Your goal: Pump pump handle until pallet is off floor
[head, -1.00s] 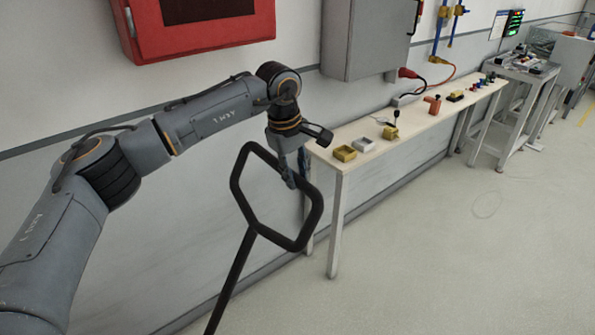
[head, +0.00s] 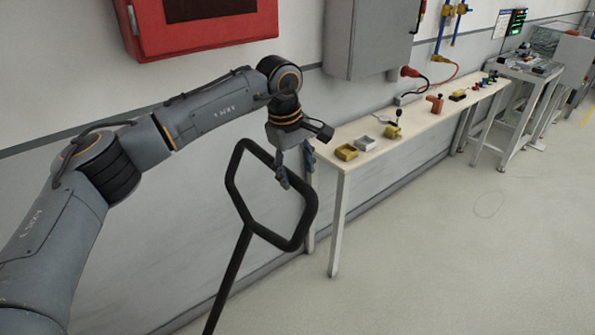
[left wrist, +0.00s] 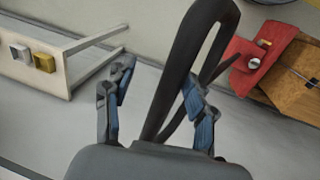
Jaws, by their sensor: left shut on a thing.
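The pump handle (head: 235,268) is a black bar with a closed six-sided loop on top, leaning in front of the wall. My left gripper (head: 284,178) is at the loop's upper right side and is shut on it. In the left wrist view the black loop (left wrist: 183,75) passes between the two blue-grey fingers (left wrist: 155,85), closer to the right one. A red metal part (left wrist: 262,62) and a brown wooden block (left wrist: 291,80) lie below at the right; I cannot tell if the block is the pallet or its load. My right gripper is out of view.
A narrow wooden table (head: 383,147) with small boxes and parts stands along the wall, just right of the handle. A red cabinet (head: 205,20) and a grey cabinet (head: 370,40) hang on the wall. The floor at the right (head: 450,250) is clear.

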